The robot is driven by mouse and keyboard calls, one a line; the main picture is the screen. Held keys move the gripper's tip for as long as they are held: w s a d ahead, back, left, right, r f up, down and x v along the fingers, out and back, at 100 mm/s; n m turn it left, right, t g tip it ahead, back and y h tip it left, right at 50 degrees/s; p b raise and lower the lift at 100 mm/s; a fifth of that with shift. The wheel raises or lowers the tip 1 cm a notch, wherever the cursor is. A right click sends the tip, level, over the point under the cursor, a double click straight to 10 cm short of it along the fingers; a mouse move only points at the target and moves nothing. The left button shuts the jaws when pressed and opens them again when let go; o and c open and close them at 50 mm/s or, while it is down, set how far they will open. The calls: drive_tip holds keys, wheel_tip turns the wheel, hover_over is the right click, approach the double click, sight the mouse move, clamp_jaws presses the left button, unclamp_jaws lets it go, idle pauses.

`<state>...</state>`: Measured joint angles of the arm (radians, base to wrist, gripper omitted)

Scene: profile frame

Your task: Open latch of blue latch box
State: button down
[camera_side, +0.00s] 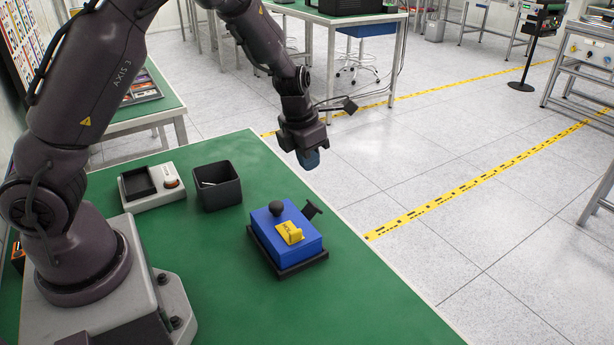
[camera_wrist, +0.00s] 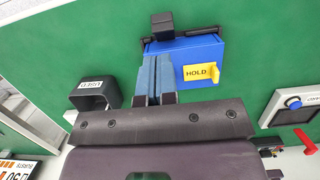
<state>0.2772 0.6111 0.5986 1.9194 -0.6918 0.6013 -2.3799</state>
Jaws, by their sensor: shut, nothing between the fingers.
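The blue latch box (camera_side: 300,252) sits on a black base on the green table. On it are a yellow tab (camera_side: 290,232), a round black knob (camera_side: 276,207) and a black latch handle (camera_side: 311,210) sticking up at its far right edge. My gripper (camera_side: 309,159) is in the air above and beyond the box, apart from it. In the wrist view my gripper (camera_wrist: 155,76) has its two blue fingers together and empty, covering the left part of the box (camera_wrist: 206,50). The yellow tab reads HOLD (camera_wrist: 199,74). A black block (camera_wrist: 163,25) shows at the box's far edge. The knob is not visible there.
A black open bin (camera_side: 217,188) stands left of the box, with a small item inside. A grey unit with a black tray (camera_side: 150,186) is beside it. The green table (camera_side: 235,275) is clear around the box; its right edge is close beyond the latch handle.

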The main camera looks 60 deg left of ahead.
drive_tip(key=r, duration=0.2)
drive_tip(key=g, duration=0.3)
hover_over(312, 203)
drive_tip(key=s, duration=0.4)
wheel_tip(312, 203, down, 8)
drive_tip(key=shift+f, duration=0.1)
drive_tip(key=shift+w+f, duration=1.15)
drive_tip(key=shift+w, duration=0.1)
drive_tip(key=shift+w+f, duration=0.2)
drive_tip(key=shift+f, duration=0.05)
drive_tip(key=shift+w, duration=0.1)
drive_tip(key=shift+w+f, duration=0.5)
drive_tip(key=shift+w, duration=0.05)
